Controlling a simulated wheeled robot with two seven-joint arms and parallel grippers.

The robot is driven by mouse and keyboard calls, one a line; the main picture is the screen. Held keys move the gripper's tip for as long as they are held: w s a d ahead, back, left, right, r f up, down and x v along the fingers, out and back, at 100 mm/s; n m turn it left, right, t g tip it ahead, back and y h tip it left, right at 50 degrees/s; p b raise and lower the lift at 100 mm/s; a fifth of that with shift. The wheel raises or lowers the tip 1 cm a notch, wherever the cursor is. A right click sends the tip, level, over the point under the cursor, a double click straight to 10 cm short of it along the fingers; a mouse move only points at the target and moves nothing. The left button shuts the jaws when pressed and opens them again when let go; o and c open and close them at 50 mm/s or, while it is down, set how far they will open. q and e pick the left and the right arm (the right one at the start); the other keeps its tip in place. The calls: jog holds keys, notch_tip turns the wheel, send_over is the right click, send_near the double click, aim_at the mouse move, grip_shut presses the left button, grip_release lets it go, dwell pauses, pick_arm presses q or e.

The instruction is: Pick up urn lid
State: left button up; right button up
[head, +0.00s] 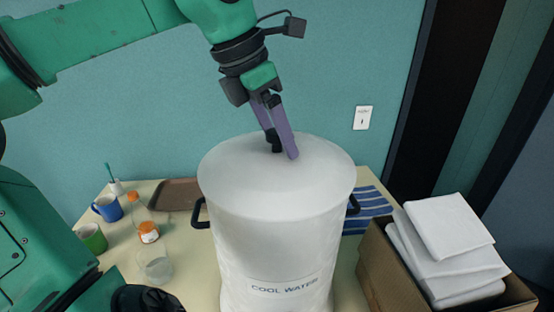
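The white urn (270,240), marked "COOL WATER", stands on the table with a dark handle on each side. Its white domed lid (230,165) sits on top, with no clear gap showing at the rim. My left gripper (283,152) reaches down from above, its purple fingers close together at the top of the lid. A small dark piece, which looks like the lid's knob (275,143), shows at the fingertips. The fingers partly cover it, so I cannot tell whether they grip it. My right gripper is not in view.
A blue mug (107,209), a green mug (92,238), an orange-capped bottle (148,232) and a clear glass (156,266) stand left of the urn. A brown tray (175,195) lies behind. A cardboard box (382,268) with white folded cloths (447,228) is at right.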

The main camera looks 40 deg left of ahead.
pick_arm(q)
jog(key=shift+a, duration=0.1)
grip_shut()
dwell(1.1)
